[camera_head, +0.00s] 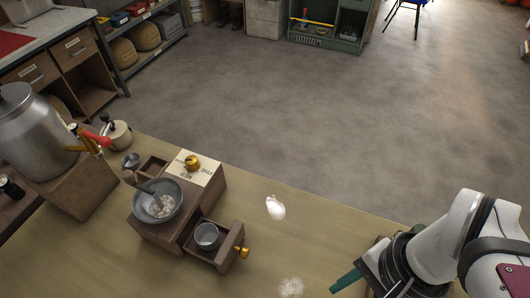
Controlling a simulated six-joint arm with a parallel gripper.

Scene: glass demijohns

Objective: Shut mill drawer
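A wooden mill (163,232) stands on the table, with a grey bowl (158,203) holding pale bits on top. Its drawer (225,256) is pulled open toward the lower right and has a brass knob (243,252) on its front. A small metal cup (207,236) sits inside the drawer. My gripper (346,281) is at the lower right, apart from the drawer and to the right of its knob. A green finger-like part shows; the rest is hidden by my arm and the frame edge, so its opening is unclear.
A white lump (275,207) and a pale powdery patch (290,287) lie on the table (330,235) right of the drawer. A large metal urn (35,132) on a wooden block and a small pot (118,133) stand at left. Table between drawer and gripper is mostly clear.

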